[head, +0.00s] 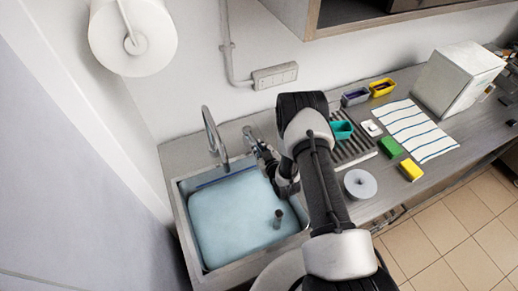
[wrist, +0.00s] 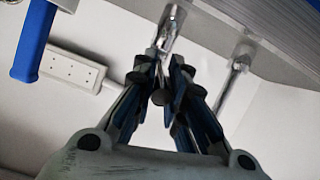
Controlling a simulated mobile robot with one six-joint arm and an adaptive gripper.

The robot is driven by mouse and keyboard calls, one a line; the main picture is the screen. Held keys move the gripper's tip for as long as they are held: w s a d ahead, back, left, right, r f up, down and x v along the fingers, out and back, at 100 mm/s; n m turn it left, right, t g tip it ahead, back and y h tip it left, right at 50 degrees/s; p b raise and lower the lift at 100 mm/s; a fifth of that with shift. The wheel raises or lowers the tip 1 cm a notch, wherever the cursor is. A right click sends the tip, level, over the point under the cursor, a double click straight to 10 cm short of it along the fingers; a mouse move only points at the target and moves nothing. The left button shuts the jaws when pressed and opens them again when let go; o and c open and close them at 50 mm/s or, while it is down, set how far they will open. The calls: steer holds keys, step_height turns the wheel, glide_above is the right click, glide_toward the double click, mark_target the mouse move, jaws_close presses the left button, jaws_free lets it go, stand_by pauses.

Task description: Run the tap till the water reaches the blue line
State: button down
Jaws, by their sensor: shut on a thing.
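The sink (head: 183,222) holds a broad sheet of pale blue water (head: 232,215). The blue line (head: 222,178) shows on the sink's back wall, a little above the water. The curved chrome tap (head: 211,132) stands behind the sink; I cannot make out a stream from its spout. My gripper (head: 256,143) is at the chrome tap lever (head: 247,131), right of the spout. In the wrist view my gripper (wrist: 161,72) is closed around the end of a slim chrome lever (wrist: 155,48); the fingers partly hide it.
A dark upright pipe (head: 278,218) stands in the sink. Right of my arm are a ribbed drainer (head: 352,150) with a teal tub (head: 342,129), a green sponge (head: 391,147), a yellow sponge (head: 410,170), a grey disc (head: 360,184) and a striped cloth (head: 420,135). A wall socket (head: 275,76) is behind.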

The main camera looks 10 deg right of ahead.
steer(key=w+d+n+g+y+b, duration=0.3)
steer(key=d+n+y+b, duration=0.3)
steer(key=b, duration=0.3)
steer(key=shift+d+y+b, duration=0.2)
steer(key=shift+y+b, duration=0.15)
steer(key=shift+y, duration=0.05)
steer(key=shift+w, duration=0.15)
steer(key=c, duration=1.6)
jaws_free()
steer(key=v, duration=1.2)
